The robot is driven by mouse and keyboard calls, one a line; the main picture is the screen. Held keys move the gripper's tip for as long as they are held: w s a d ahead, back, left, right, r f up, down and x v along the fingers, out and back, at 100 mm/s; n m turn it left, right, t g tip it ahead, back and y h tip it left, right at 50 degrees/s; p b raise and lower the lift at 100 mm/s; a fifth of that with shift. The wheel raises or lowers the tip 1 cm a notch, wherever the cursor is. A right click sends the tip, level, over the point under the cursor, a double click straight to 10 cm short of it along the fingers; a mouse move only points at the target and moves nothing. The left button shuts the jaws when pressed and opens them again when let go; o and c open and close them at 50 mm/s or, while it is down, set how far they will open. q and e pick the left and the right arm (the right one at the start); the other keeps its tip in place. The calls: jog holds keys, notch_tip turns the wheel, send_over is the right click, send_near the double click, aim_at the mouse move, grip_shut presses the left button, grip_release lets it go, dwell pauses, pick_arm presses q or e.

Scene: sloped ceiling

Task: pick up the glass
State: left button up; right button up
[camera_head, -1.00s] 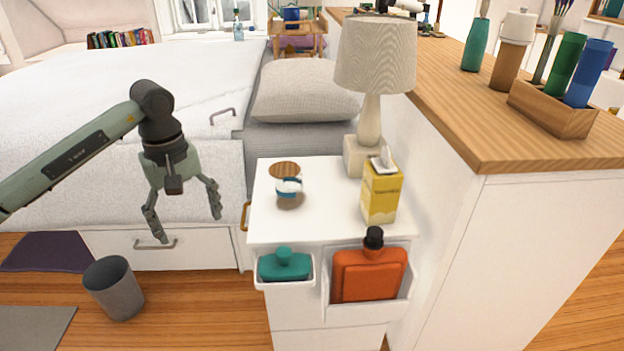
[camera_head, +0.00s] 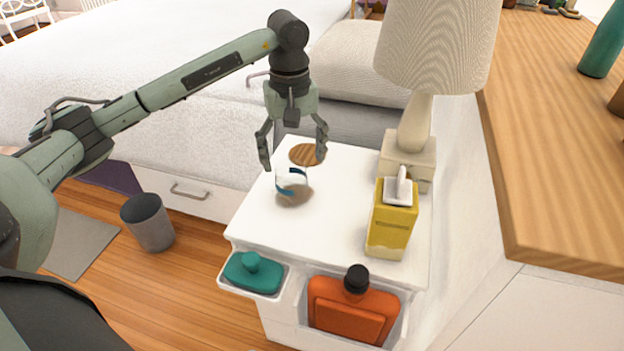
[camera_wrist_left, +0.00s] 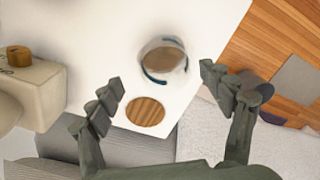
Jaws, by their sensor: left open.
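The glass (camera_head: 291,187) is clear with a blue band. It stands upright on the white nightstand top (camera_head: 340,215), and also shows in the left wrist view (camera_wrist_left: 163,60). A round wooden disc (camera_head: 307,154) lies just behind it, and shows in the left wrist view (camera_wrist_left: 146,111) too. My left gripper (camera_head: 293,160) is open and empty, pointing down above the back left of the nightstand. In the left wrist view its fingers (camera_wrist_left: 161,79) are spread, with the glass beyond the tips and between their lines. My right gripper is not in view.
A yellow tissue box (camera_head: 391,222) and a lamp (camera_head: 408,150) stand right of the glass. The bed (camera_head: 200,120) is behind, a wooden counter (camera_head: 550,130) at right.

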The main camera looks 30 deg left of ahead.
aim_at(292, 184)
pick_arm(q)
jog(key=f, duration=0.7)
jog(key=shift+s+a+p, duration=0.25)
jog(key=shift+a+p, duration=0.05)
jog(key=shift+a, duration=0.05)
jog(key=shift+f, duration=0.4)
jog(key=shift+w, duration=0.1)
jog(key=c, duration=1.4)
